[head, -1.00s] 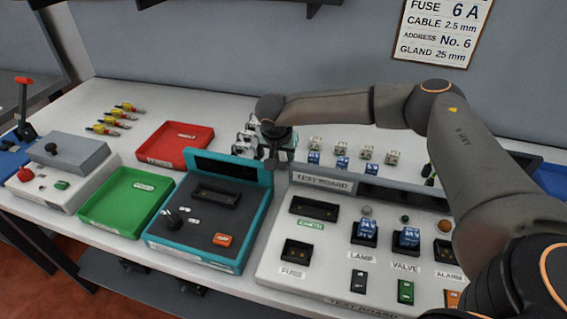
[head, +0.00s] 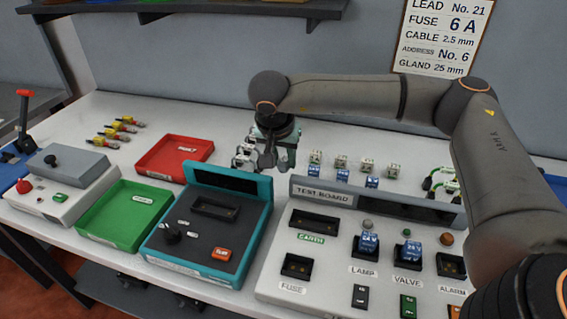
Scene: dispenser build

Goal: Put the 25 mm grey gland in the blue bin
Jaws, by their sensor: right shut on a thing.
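My right gripper (head: 266,164) points down behind the teal unit, beside a cluster of grey-white pieces (head: 243,154) that look like glands. It is shut on a small piece, taken to be a grey gland, mostly hidden by the fingers; its size cannot be read. A blue patch (head: 558,188) at the right edge, behind my right arm, may be the blue bin; most of it is hidden. A wall card (head: 440,38) reads "GLAND 25 mm". My left gripper is not in view.
A teal unit (head: 262,215) stands just in front of the gripper. A green tray (head: 100,235) and red tray (head: 150,165) lie left of it. The test board (head: 330,272) fills the right front, with several small blue-and-grey parts (head: 341,164) behind it. A shelf overhangs the back.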

